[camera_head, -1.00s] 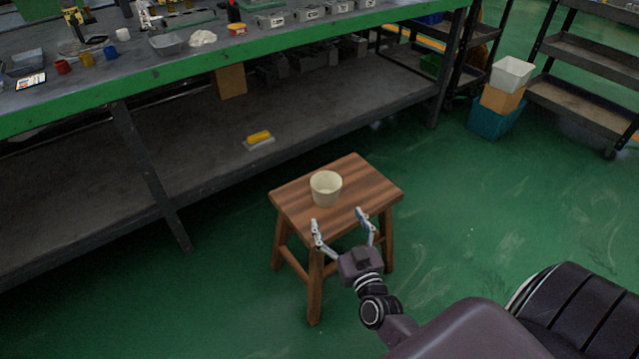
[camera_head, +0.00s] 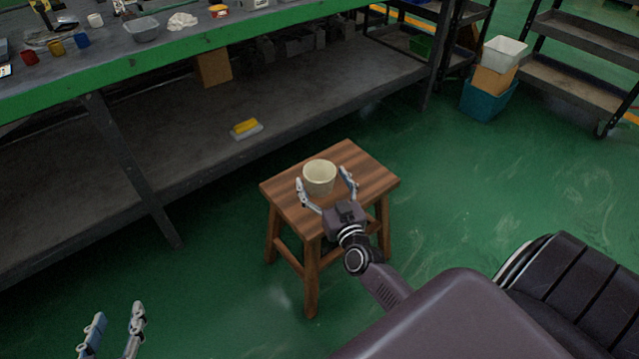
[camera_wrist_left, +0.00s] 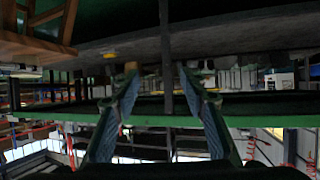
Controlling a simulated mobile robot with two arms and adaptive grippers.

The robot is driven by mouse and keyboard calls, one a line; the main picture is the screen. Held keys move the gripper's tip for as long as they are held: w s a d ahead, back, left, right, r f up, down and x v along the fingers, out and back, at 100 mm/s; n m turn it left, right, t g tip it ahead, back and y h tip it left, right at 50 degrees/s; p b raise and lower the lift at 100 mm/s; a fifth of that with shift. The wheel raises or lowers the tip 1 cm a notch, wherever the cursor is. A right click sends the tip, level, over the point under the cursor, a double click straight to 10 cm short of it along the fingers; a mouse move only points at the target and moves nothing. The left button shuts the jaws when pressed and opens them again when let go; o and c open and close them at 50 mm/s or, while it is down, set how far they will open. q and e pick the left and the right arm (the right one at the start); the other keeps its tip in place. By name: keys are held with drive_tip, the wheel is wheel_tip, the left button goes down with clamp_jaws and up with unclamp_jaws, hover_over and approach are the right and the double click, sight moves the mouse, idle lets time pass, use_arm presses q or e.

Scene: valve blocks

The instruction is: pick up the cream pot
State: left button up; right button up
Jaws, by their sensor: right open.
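The cream pot (camera_head: 319,179) stands upright on the wooden stool (camera_head: 365,177) in the head view. My right gripper (camera_head: 325,184) is open at the stool, with one finger on each side of the pot's near part. I cannot tell whether the fingers touch the pot. My left gripper (camera_head: 116,325) is at the lower left of the head view, open and empty, away from the stool. Its spread fingers also show in the left wrist view (camera_wrist_left: 163,85). The pot does not show in the left wrist view.
A workbench with a green edge (camera_head: 200,53) and a lower shelf (camera_head: 200,150) runs behind the stool. A yellow-topped item (camera_head: 246,128) lies on that shelf. Stacked bins (camera_head: 489,95) and a dark rack stand at the back right. Green floor surrounds the stool.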

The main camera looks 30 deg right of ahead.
drive_tip(key=shift+x, duration=0.95)
use_arm(q)
drive_tip(key=r, duration=0.1)
drive_tip(key=w+t, duration=0.1)
drive_tip(key=r, duration=0.1)
drive_tip(key=shift+w+d+r, duration=0.25)
drive_tip(key=shift+d+r, duration=0.05)
drive_tip(key=shift+d, duration=0.05)
use_arm(e)
drive_tip(key=shift+a, duration=0.1)
drive_tip(key=shift+c, duration=0.3)
drive_tip(key=c, duration=1.2)
drive_tip(key=shift+r, duration=0.1)
